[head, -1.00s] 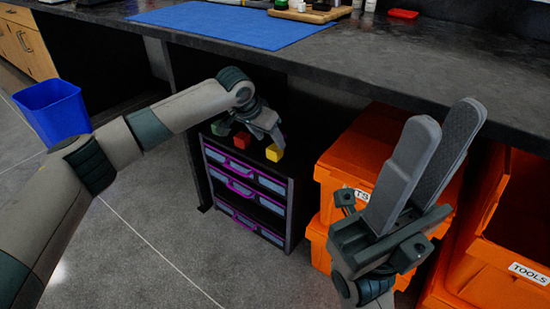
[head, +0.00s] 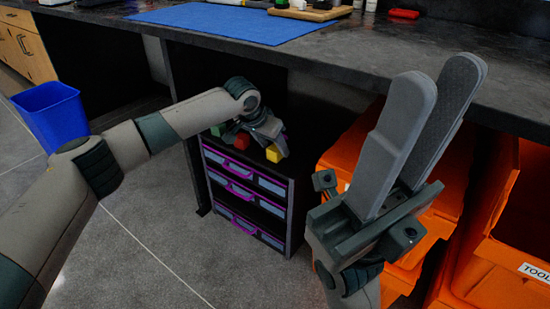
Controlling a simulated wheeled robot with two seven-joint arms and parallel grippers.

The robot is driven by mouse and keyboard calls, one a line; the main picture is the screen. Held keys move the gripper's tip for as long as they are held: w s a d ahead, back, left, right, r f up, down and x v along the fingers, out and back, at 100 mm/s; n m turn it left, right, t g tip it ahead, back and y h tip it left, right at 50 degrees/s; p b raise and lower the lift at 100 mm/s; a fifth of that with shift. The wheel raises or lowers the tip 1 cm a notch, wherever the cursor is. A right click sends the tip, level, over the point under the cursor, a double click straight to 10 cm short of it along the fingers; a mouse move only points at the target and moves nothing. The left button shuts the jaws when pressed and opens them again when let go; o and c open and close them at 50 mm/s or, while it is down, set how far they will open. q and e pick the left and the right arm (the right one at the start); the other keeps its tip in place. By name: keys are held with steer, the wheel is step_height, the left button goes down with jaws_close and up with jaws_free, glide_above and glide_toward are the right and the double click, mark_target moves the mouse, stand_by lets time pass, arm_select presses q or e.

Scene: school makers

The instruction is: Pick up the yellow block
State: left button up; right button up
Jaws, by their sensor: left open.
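The yellow block (head: 274,153) sits on top of the small drawer cabinet (head: 246,196) under the counter. My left gripper (head: 277,146) is open at the yellow block, its fingers pointing down and partly covering it; I cannot tell if they touch it. A red block (head: 243,140) and a green block (head: 218,130) are on the cabinet to the left, partly behind my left arm. My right gripper (head: 445,85) is raised in front at the right, its two fingers apart with nothing visible between them.
Orange bins (head: 512,247) stand at the right of the cabinet, behind my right gripper. The dark counter (head: 370,55) with a blue mat (head: 220,22) hangs above the cabinet. A blue waste bin (head: 52,115) is at the left. The floor in front is clear.

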arm_select(q)
steer(key=shift+b+x, duration=0.35)
steer(key=shift+x, duration=0.65)
steer(key=shift+c, duration=0.5)
steer(key=c, duration=1)
